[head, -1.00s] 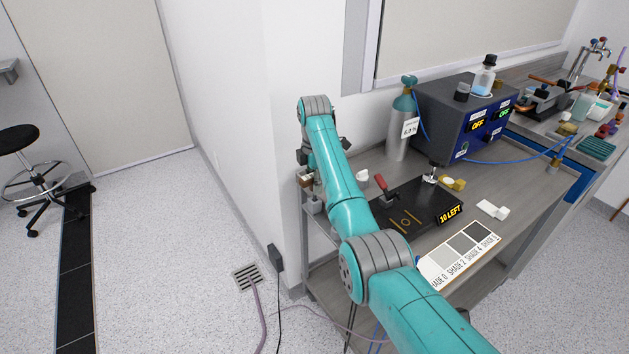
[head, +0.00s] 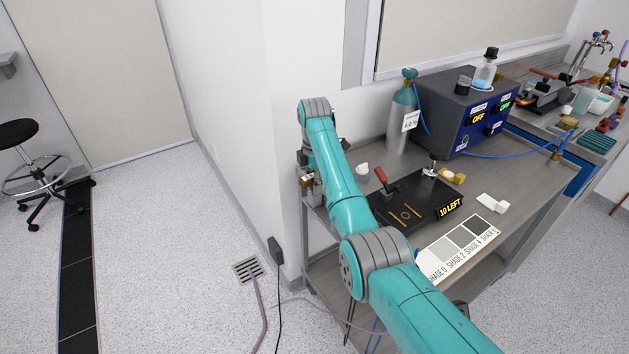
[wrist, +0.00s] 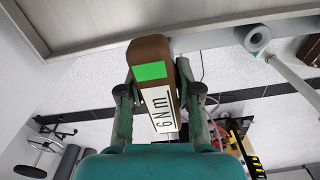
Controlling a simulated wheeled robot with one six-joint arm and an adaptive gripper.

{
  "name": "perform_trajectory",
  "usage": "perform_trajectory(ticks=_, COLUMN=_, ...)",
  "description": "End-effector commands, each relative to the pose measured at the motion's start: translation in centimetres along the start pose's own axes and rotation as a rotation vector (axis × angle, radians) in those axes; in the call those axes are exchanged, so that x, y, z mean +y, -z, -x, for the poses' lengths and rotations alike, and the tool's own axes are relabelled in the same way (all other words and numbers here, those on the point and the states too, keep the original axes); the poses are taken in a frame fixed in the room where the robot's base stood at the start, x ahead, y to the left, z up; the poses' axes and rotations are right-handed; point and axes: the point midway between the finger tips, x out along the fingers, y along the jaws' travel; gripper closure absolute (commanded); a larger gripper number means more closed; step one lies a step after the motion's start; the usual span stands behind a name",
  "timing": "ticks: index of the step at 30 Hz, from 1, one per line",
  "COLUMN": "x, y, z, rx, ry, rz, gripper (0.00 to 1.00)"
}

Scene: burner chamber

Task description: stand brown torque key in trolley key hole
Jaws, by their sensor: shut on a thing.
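The brown torque key (wrist: 150,52) has a green band and a white label reading 6 Nm. In the wrist view my gripper (wrist: 160,92) is shut on it, one finger on each side. Its brown end points away from my wrist, close to the trolley edge (wrist: 95,28). A grey ring with a dark opening (wrist: 257,37) shows to the right of the key, apart from it; I cannot tell whether it is the trolley key hole. In the head view my gripper is beside the left end of the trolley (head: 480,230), mostly hidden by my arm.
A black plate (head: 425,200) with a red-handled clamp, a gas cylinder (head: 402,118), a control box (head: 462,110) and a shade card (head: 458,248) stand on the trolley. A wall is close behind.

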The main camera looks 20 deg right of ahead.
Motion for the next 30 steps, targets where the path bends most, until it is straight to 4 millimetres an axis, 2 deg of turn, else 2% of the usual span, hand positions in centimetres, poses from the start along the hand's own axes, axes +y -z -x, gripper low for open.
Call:
perform_trajectory(ticks=4, x=0.0, y=0.0, z=-0.4, rx=0.000, ry=-0.001, rz=0.000, gripper=1.00)
perform_trajectory(ticks=5, x=0.0, y=0.0, z=-0.3, rx=0.000, ry=-0.001, rz=0.000, gripper=0.59)
perform_trajectory(ticks=7, x=0.0, y=0.0, z=-0.3, rx=0.000, ry=-0.001, rz=0.000, gripper=0.41)
perform_trajectory(ticks=8, x=0.0, y=0.0, z=-0.3, rx=0.000, ry=-0.001, rz=0.000, gripper=0.37)
perform_trajectory(ticks=19, x=0.0, y=0.0, z=0.1, rx=0.000, ry=-0.001, rz=0.000, gripper=0.37)
perform_trajectory(ticks=30, x=0.1, y=0.0, z=5.3, rx=0.000, ry=-0.003, rz=0.000, gripper=0.37)
